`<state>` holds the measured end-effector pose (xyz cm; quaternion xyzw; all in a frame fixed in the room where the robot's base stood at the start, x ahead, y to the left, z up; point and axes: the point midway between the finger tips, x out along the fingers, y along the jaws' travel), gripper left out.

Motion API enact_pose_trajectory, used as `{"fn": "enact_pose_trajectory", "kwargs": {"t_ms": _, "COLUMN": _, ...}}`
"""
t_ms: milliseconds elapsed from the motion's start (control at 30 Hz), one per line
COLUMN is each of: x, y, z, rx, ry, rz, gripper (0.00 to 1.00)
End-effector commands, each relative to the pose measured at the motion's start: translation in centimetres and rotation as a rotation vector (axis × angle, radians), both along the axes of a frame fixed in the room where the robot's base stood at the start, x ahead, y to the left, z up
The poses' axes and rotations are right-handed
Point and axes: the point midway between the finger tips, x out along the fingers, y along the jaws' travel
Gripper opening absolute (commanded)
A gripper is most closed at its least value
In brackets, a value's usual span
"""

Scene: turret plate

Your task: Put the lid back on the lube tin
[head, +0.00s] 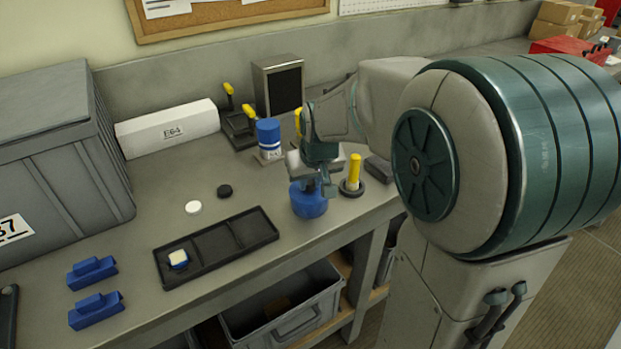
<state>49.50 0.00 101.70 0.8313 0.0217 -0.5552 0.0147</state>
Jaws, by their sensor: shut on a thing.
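A squat blue round tin (309,204) stands on the bench near its front edge, right of the black tray. My gripper (322,188) points down at the top of this tin, with its fingers in front of the tin's upper right part. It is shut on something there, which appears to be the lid. The fingers mostly hide the lid, and I cannot tell whether it touches the tin's rim. A white disc (193,207) and a black disc (224,191) lie apart on the bench to the left.
The black tray (210,251) holds a small white-and-blue piece (178,259). A yellow post on a dark base (354,172) stands close right of the tin. A blue-and-white can (268,138) stands behind. Blue blocks (95,310) and a grey crate (60,165) are left.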

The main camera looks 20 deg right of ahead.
Motion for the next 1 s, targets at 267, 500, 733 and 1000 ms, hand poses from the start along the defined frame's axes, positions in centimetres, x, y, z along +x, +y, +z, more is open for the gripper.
{"fn": "enact_pose_trajectory", "kwargs": {"t_ms": 267, "x": 0.01, "y": 0.0, "z": 0.03, "rx": 0.0, "ry": -0.001, "rz": 0.0, "gripper": 0.0}}
{"fn": "enact_pose_trajectory", "kwargs": {"t_ms": 500, "x": 0.02, "y": 0.0, "z": -0.04, "rx": 0.0, "ry": -0.001, "rz": 0.0, "gripper": 0.0}}
{"fn": "enact_pose_trajectory", "kwargs": {"t_ms": 733, "x": 0.0, "y": 0.0, "z": -0.03, "rx": 0.0, "ry": 0.0, "rz": 0.0, "gripper": 0.0}}
{"fn": "enact_pose_trajectory", "kwargs": {"t_ms": 1000, "x": 0.01, "y": -0.01, "z": -0.03, "rx": 0.0, "ry": 0.0, "rz": 0.0, "gripper": 0.29}}
